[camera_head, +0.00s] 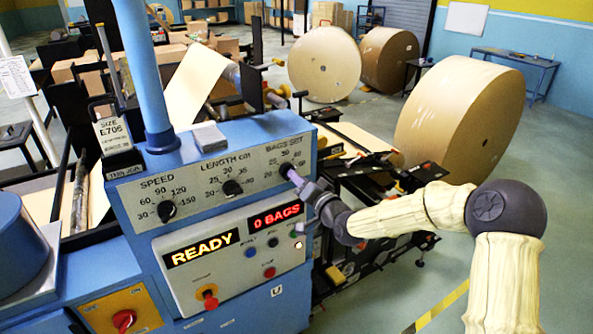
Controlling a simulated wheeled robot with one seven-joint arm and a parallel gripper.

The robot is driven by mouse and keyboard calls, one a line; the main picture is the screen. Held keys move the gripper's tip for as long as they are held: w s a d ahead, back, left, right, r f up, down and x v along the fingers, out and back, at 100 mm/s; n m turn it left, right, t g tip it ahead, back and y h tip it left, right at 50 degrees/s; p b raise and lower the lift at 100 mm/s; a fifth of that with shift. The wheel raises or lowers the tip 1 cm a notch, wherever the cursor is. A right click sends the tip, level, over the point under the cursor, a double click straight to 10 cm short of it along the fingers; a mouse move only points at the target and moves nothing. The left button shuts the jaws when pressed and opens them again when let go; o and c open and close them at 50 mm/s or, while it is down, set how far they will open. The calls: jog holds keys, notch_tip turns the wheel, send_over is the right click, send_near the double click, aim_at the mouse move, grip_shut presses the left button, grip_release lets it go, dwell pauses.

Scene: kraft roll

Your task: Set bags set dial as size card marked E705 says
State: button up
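The bags set dial (286,170) is a dark knob at the right end of the blue machine's sloped grey panel, under the label BAGS SET. Its pointer setting is hard to read, as my gripper partly covers it. My gripper (294,177) reaches in from the right with its purple-tipped end at the dial. Whether its fingers are closed on the knob cannot be told. The size card (112,131), marked SIZE E705, stands at the panel's upper left above a THIS JOB label. Its smaller lines are too small to read.
Speed dial (166,209) and length dial (232,187) sit left on the same panel. Below, displays read READY (202,248) and 0 BAGS (276,216), among small buttons and a red knob (208,298).

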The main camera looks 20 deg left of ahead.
jog(key=shift+x, duration=1.05)
jog(key=shift+c, duration=0.2)
grip_shut()
